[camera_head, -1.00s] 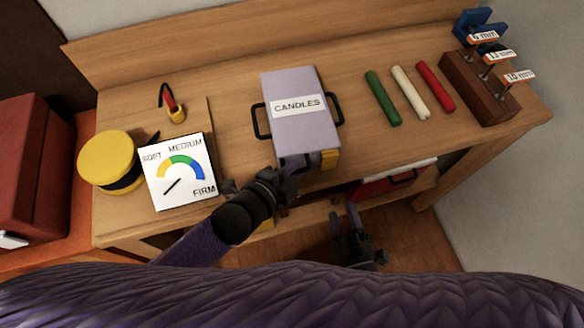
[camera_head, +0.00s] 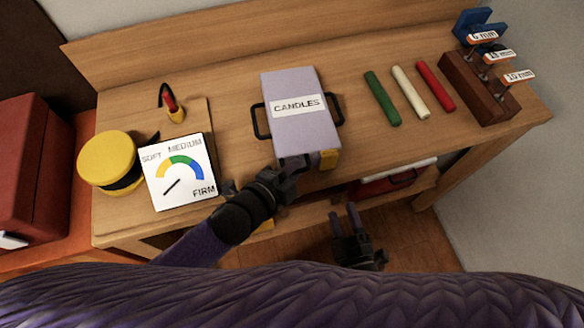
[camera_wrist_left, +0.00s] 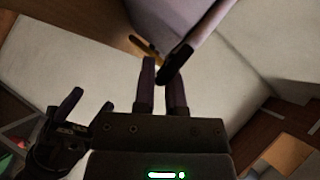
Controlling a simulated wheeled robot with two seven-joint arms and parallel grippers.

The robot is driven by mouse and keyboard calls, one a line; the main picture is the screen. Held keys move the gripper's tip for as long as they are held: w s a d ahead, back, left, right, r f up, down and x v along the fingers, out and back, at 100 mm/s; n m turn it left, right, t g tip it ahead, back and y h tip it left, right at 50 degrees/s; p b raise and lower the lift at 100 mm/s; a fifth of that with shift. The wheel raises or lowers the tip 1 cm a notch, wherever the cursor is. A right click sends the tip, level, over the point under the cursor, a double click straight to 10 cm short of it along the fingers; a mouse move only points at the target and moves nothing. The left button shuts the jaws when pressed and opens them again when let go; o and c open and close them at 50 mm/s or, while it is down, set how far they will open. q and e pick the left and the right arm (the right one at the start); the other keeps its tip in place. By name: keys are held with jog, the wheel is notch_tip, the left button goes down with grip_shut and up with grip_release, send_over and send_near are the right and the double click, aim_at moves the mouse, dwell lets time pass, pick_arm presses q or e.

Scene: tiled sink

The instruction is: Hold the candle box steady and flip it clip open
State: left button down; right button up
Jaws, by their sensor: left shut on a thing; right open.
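The candle box (camera_head: 312,135) is pale lilac with a white CANDLES label and a black handle on each side. It lies flat on the table with its lid closed. My left gripper (camera_head: 291,168) is at the front edge, left of the clip, shut on the box; the exact grasp is hard to see. The left wrist view shows its fingers (camera_wrist_left: 162,82) close together near a black part below the box. My right gripper (camera_head: 346,218) is open and empty, below the table's front edge.
A firmness dial card (camera_head: 180,172) and a yellow round container (camera_head: 108,160) stand left. Green (camera_head: 382,98), white (camera_head: 410,92) and red (camera_head: 436,86) candles lie right of the box. A wooden tool block (camera_head: 478,88) stands far right. A red drawer (camera_head: 385,184) is under the tabletop.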

dwell(0.5)
jog(key=shift+w, duration=0.15)
jog(key=shift+c, duration=1.3)
jog(key=n+g, duration=0.1)
jog(key=n, duration=0.1)
jog(key=w+a+n+g+y, duration=0.1)
jog(key=n, duration=0.1)
jog(key=w+a+r+n+y, duration=0.1)
jog(key=n, duration=0.1)
jog(key=shift+w+n+g, duration=0.15)
jog(key=shift+n+g, duration=0.25)
jog(key=c, duration=0.5)
jog(key=n+g, duration=0.1)
jog(key=n, duration=0.2)
jog(key=a+r+n+g, duration=0.1)
jog(key=n, duration=0.2)
jog(key=r+n+g, duration=0.1)
jog(key=n, duration=0.2)
jog(key=shift+a+g, duration=0.2)
jog(key=shift+g, duration=0.2)
grip_shut()
jog(key=s+d+r+n+g+h, duration=0.2)
jog(key=s+d+r+n+h, duration=0.2)
jog(key=n, duration=0.5)
jog(key=shift+s+r, duration=0.4)
jog(key=shift+r, duration=0.35)
